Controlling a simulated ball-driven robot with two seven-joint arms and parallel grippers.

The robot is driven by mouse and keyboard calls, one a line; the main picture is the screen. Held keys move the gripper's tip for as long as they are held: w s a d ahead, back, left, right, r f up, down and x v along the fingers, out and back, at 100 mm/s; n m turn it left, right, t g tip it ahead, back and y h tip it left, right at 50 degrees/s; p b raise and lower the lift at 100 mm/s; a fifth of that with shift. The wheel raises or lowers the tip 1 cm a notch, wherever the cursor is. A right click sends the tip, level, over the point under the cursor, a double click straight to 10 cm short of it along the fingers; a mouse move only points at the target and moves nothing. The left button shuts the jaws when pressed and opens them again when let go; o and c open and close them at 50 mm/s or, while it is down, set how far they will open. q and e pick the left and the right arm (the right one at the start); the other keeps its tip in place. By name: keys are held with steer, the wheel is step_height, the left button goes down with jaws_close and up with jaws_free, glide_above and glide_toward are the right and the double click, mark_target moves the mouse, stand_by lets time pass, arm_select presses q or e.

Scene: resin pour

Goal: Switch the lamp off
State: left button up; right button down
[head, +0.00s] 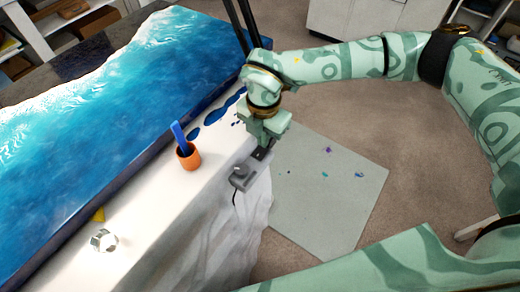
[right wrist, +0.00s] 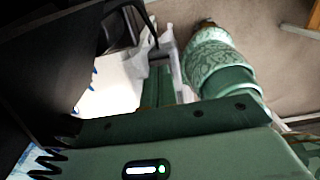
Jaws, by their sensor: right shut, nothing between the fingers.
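A small grey box (head: 241,177) with a rounded knob and a dark cable sits at the table's front edge in the head view. It looks like a switch; I cannot tell whether it is on or off. My right gripper (head: 262,153) is shut and empty, pointing down just beyond and to the right of the box. Whether its fingertips touch the box is unclear. No lamp head shows clearly; two dark upright poles (head: 241,22) stand behind the table and may be its stand. My left gripper is out of view.
An orange cup (head: 188,157) with a blue stick stands on the white-covered table (head: 150,205), near a large blue resin panel (head: 130,82). A clear faceted piece (head: 103,240) and a yellow piece (head: 99,214) lie nearer. A paint-spotted grey mat (head: 325,205) covers floor at right.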

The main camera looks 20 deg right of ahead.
steer(key=shift+f+b, duration=0.35)
steer(key=shift+f, duration=0.5)
stand_by(0.4)
step_height(320, 180, up, 7)
steer(key=p, duration=0.6)
steer(key=shift+r, duration=0.1)
stand_by(0.4)
